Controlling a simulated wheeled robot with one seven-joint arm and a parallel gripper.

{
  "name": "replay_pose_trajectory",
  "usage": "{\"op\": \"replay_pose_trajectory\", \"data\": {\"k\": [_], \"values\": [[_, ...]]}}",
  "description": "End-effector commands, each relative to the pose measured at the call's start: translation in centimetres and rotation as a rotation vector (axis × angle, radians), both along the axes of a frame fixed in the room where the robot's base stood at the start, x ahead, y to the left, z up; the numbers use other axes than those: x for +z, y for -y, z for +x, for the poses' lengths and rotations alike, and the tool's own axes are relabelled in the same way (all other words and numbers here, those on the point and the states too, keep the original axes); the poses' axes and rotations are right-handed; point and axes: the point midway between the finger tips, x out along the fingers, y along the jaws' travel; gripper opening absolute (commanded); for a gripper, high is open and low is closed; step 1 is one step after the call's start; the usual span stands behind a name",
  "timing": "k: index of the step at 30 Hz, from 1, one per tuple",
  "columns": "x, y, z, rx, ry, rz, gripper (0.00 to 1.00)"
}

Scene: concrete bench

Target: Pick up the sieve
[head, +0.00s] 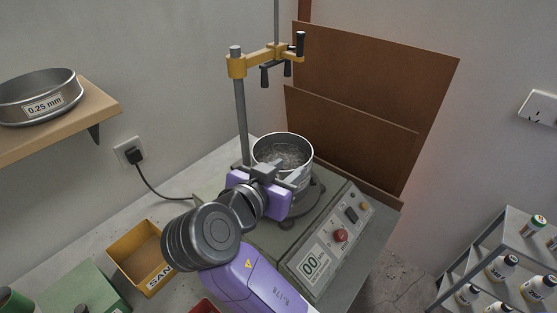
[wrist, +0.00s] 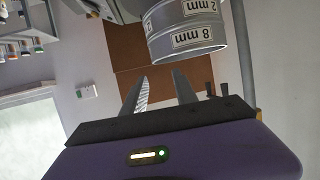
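A round metal sieve (head: 283,143) tops a stack on the sieve shaker (head: 325,240) in the head view. In the wrist view the stack shows two labelled sieves, an 8 mm sieve (wrist: 188,48) and a 2 mm sieve (wrist: 178,10), with upside-down lettering. Another sieve (head: 40,97), labelled 0.25 mm, stands on the wall shelf. My gripper (head: 282,178) is at the near side of the stack and hides part of it. In the wrist view my gripper (wrist: 160,75) has its two fingers apart, nothing between them. Whether a finger touches the stack cannot be told.
The shaker's clamp (head: 265,60) sits on a post above the stack. A wooden shelf (head: 100,108) juts from the left wall. A yellow box (head: 135,250) stands on the bench, left of my arm. A bottle rack (head: 470,255) stands at the right. Brown boards (head: 375,75) lean behind.

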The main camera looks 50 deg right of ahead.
Motion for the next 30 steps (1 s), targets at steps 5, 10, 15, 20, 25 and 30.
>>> {"op": "replay_pose_trajectory", "data": {"k": [5, 10, 15, 20, 25, 30], "values": [[-1.0, 3.0, 0.5, -0.002, -0.005, 0.0, 0.35], [-1.7, 4.7, 1.0, 0.002, -0.002, -0.001, 0.35], [-2.1, 5.6, 1.1, 0.002, -0.005, -0.001, 0.35], [-3.1, 7.6, 1.0, 0.0, -0.006, 0.0, 0.35], [-4.0, 9.4, 1.5, 0.003, -0.004, -0.001, 0.35], [-4.2, 9.8, 1.7, 0.005, -0.003, 0.0, 0.35]]}}
